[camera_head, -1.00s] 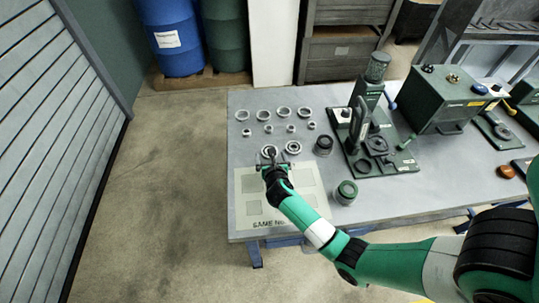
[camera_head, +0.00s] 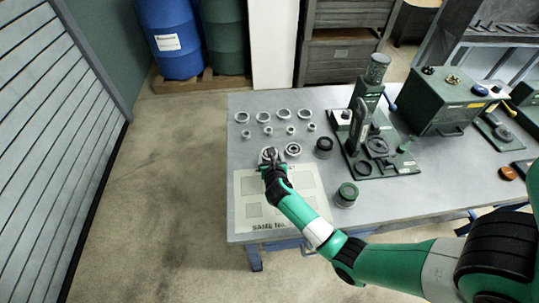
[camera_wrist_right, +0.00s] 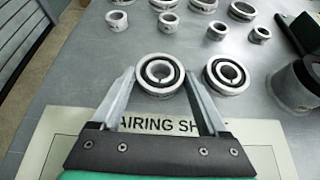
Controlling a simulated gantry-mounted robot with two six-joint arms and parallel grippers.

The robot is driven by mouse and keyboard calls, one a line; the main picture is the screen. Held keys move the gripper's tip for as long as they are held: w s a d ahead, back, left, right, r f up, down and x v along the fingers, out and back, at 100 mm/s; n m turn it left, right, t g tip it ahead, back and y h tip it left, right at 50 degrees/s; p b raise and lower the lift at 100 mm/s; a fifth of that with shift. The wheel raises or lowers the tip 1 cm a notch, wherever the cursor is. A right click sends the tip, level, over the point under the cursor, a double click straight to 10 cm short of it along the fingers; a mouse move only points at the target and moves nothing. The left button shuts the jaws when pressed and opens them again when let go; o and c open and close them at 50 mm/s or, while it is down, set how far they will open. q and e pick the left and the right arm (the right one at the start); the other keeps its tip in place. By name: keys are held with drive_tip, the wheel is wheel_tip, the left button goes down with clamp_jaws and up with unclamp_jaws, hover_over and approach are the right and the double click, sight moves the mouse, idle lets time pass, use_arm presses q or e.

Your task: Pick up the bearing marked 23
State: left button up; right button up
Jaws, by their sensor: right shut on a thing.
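My right gripper (camera_head: 270,158) is low over the front of the grey table. In the right wrist view its two fingers (camera_wrist_right: 160,78) are shut on the left one of two dark-and-silver bearings (camera_wrist_right: 160,72), one finger on each side. That bearing appears to be at table level. The other bearing (camera_wrist_right: 226,75) lies just to its right, apart from the fingers; it also shows in the head view (camera_head: 293,149). No number can be read on either bearing. My left gripper is not in view.
Several metal rings (camera_head: 284,113) stand in rows behind the bearings. A printed pale sheet (camera_head: 250,212) lies in front. A dark cylinder (camera_head: 323,147), a green-topped cylinder (camera_head: 347,194) and a green press stand (camera_head: 366,165) are to the right.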

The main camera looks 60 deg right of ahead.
wheel_tip(320, 180, up, 4)
drive_tip(key=p, duration=0.2)
drive_tip(key=shift+r+p, duration=0.1)
drive_tip(key=shift+p, duration=0.2)
drive_tip(key=s+a+r+p, duration=0.2)
drive_tip(key=s+a+r, duration=0.1)
drive_tip(key=s+a+r+p, duration=0.1)
drive_tip(key=s+a+r, duration=0.2)
drive_tip(key=s, duration=0.1)
drive_tip(key=s+a+r+p, duration=0.2)
drive_tip(key=s+a, duration=0.1)
drive_tip(key=shift+s+r+p, duration=0.3)
drive_tip(key=shift+s+r, duration=0.1)
